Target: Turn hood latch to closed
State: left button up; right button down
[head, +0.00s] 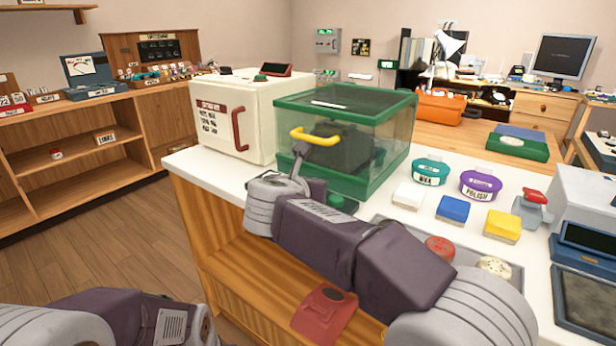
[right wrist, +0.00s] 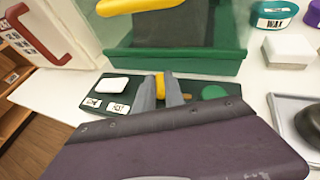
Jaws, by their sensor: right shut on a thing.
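The hood (head: 395,165) is a clear box with a green frame and a yellow handle (head: 313,136) on its front. A dark green latch plate (head: 345,205) lies in front of it, mostly hidden behind my right arm. The plate (right wrist: 115,119) also shows in the right wrist view, with two small labels too small to read. My right gripper (right wrist: 160,90) is shut on the yellow latch lever (right wrist: 160,79), which stands between its fingers. In the head view the fingertips are hidden. My left arm shows at lower left, its gripper out of frame.
A white cabinet (head: 265,95) with a red handle stands left of the hood. A red piece (head: 325,312) is below.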

pick_arm(q)
jog(key=shift+r, duration=0.2)
pick_arm(e)
jog(key=shift+f, duration=0.15)
jog(key=c, duration=1.4)
grip_release()
jog(key=shift+c, duration=0.2)
